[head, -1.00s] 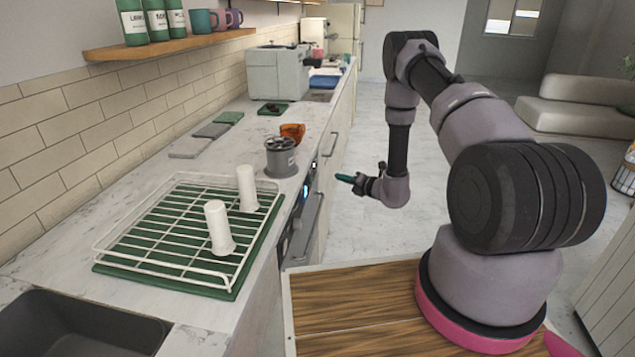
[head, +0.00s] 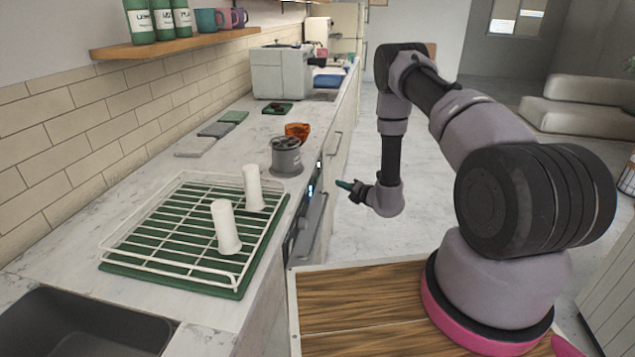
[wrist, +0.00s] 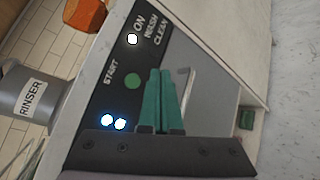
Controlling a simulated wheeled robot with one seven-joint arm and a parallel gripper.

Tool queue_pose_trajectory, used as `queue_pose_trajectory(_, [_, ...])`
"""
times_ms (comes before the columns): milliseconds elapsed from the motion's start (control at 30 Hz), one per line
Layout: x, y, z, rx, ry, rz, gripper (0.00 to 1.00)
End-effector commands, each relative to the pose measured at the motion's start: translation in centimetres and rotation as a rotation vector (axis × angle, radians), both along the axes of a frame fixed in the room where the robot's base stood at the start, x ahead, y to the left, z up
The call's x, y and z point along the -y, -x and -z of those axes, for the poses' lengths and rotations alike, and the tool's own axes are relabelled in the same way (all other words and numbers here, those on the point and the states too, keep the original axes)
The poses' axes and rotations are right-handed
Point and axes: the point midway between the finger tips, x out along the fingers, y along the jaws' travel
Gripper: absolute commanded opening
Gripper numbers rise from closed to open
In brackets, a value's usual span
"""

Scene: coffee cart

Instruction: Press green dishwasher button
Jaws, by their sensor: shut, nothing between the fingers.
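The green START button (wrist: 132,82) sits on the dark dishwasher control panel (wrist: 108,93) in the wrist view, beside the word START. My gripper (wrist: 160,75) is shut and empty, its green fingers pointing toward the panel. Its tips appear just right of the green button in that view; I cannot tell the gap to the panel. In the head view my gripper (head: 345,185) is apart from and to the right of the dishwasher front (head: 305,222). The green button cannot be made out there.
A white light (wrist: 132,39) by ON and two blue-white lights (wrist: 113,122) share the panel. The grey rinser (head: 286,156), orange cup (head: 297,131) and white wire rack (head: 150,262) stand on the counter above. Open floor lies right of my gripper.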

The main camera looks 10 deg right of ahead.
Motion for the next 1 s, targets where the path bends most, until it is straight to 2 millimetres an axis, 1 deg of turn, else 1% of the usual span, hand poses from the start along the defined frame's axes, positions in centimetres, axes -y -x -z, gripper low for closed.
queue_pose_trajectory(33, [-0.9,-0.2,0.0,0.001,0.001,-0.003,0.00])
queue_pose_trajectory(133, [-2.2,-0.7,0.0,0.001,0.000,-0.003,0.00])
queue_pose_trajectory(300, [-3.7,-1.2,0.0,0.001,-0.001,-0.001,0.00])
queue_pose_trajectory(400, [-4.3,-1.4,0.0,0.001,0.000,0.001,0.00])
queue_pose_trajectory(600, [-4.7,-1.6,0.0,0.000,0.000,0.000,0.00])
queue_pose_trajectory(1000, [-4.7,-1.5,0.0,0.000,0.000,0.000,0.00])
